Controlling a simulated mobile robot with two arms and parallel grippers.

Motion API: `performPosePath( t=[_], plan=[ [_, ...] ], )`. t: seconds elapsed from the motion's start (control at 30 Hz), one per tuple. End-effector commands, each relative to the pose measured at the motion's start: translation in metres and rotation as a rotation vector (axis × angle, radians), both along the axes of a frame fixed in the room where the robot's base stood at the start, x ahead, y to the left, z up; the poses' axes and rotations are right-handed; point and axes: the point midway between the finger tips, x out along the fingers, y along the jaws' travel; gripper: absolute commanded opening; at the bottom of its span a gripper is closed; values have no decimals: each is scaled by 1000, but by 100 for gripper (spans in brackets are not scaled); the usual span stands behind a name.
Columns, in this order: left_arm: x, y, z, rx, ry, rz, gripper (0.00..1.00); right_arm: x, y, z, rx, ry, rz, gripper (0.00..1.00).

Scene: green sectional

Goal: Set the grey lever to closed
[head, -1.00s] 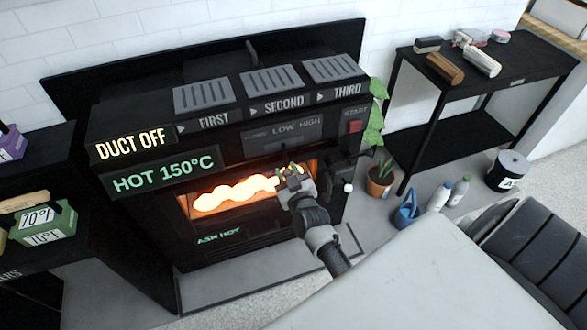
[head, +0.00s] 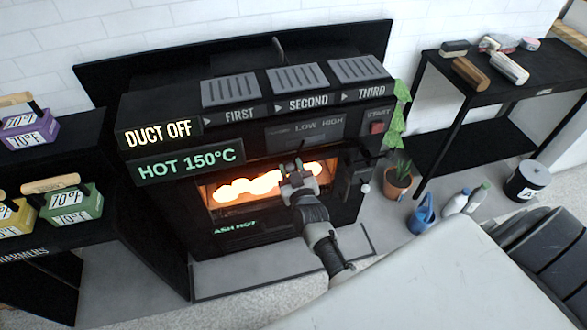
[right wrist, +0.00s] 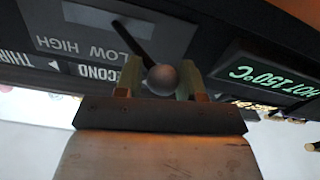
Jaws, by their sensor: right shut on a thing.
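The grey lever ends in a round grey knob (right wrist: 163,78), seen in the right wrist view with its dark rod running up to the panel. The lever's panel (head: 305,130) shows LOW and HIGH on the furnace front; the marking left of LOW is too faint to read. My right gripper (head: 296,168) is in front of the furnace opening, just below the panel. In the right wrist view its fingers (right wrist: 160,80) are on both sides of the knob, shut on it. My left gripper is not in view.
The furnace opening (head: 240,188) glows behind my right gripper. Another handle with a white knob (head: 364,188) is to its right. A white tabletop (head: 440,280) fills the lower right. Handled blocks (head: 70,204) stand on a left shelf, and a potted plant (head: 397,180) is right of the furnace.

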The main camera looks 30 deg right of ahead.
Motion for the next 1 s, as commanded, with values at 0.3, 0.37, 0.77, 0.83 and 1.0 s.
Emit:
performPosePath(
  t=[0.3, 0.37, 0.77, 0.83, 1.0],
  plan=[
    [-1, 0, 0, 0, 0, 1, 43, 5, 3, 7, -3, -15, 7, 58],
    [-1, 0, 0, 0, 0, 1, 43, 5, 3, 7, -3, -14, 7, 58],
    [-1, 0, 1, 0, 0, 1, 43, 1, 3, 4, -1, -7, 4, 58],
    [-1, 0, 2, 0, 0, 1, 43, -6, 4, 4, 0, -6, 4, 58],
    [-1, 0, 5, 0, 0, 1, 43, -36, 10, 3, 0, -4, 4, 58]
  ],
)
